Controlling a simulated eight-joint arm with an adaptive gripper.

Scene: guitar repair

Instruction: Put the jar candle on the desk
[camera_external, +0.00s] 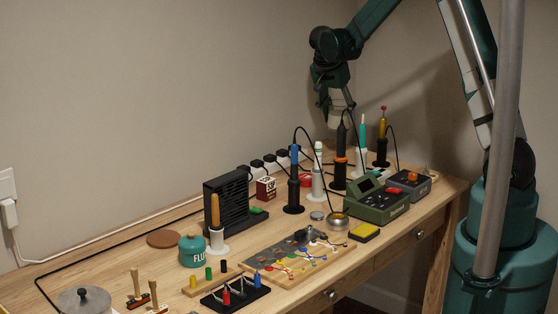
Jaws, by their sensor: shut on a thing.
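My gripper (340,100) hangs over the back right part of the wooden desk (110,262), pointing down. It is shut on a small pale, jar-like thing (336,115), which looks like the jar candle. The thing is held in the air, above and behind the tall soldering tools. The fingers and the arm's shadow make its details hard to see. No other jar candle can be made out on the desk.
Soldering irons in stands (293,180), a green soldering station (377,203) and cables crowd the desk below my gripper. A black fan-like box (230,195), a teal flux jar (193,251) and a circuit board stand nearer. Bare wood shows at the left, around a round brown coaster (163,239).

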